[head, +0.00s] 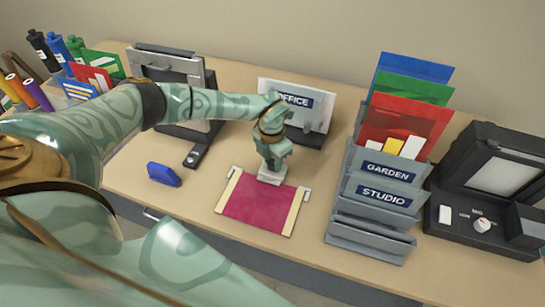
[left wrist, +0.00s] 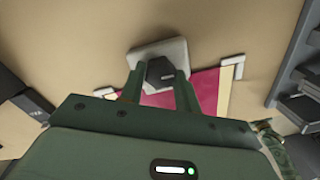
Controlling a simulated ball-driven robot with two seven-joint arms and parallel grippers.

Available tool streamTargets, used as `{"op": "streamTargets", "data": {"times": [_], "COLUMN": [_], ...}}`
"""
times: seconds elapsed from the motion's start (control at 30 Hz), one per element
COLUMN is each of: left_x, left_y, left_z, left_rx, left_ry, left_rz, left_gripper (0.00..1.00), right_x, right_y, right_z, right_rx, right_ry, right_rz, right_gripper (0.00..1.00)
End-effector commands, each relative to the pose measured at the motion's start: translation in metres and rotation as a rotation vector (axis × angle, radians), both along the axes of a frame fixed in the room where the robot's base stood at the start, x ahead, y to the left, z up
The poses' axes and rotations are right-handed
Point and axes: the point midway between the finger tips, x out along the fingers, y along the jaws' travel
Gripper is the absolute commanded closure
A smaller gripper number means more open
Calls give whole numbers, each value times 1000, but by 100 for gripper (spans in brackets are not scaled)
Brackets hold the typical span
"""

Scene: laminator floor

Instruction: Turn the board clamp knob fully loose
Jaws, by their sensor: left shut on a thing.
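The board clamp (head: 270,175) is a pale grey block at the top edge of a crimson board (head: 258,204) with cream side strips. My left gripper (head: 271,160) points down over the clamp in the head view and hides the knob there. In the left wrist view the dark, faceted clamp knob (left wrist: 160,72) sits on the pale clamp plate (left wrist: 172,50). The fingers of my left gripper (left wrist: 158,82) are on either side of the knob, shut on it. How far the knob is turned cannot be told. My right gripper is not in view.
An OFFICE sign holder (head: 318,117) stands behind the clamp. A GARDEN and STUDIO rack (head: 368,238) stands to the right, then a black machine with a dial (head: 482,225). A blue block (head: 163,174) lies left of the board. The tabletop between them is clear.

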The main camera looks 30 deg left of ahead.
Motion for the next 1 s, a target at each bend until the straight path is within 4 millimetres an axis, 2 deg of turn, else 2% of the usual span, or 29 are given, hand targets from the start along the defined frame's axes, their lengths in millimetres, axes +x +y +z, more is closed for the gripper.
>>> {"op": "streamTargets", "data": {"times": [0.57,0.6,0.67,1.0], "left_x": [3,3,3,1], "left_y": [0,0,0,0], "left_z": [2,2,2,5], "left_rx": [-1,-1,-1,-1], "left_ry": [-8,-8,-8,-4], "left_rz": [34,34,34,32], "left_gripper": [91,62,46,46], "right_x": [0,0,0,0], "right_y": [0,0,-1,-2], "right_z": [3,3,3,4], "right_rx": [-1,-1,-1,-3], "right_ry": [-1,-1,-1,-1], "right_rz": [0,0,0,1], "right_gripper": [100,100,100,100]}}
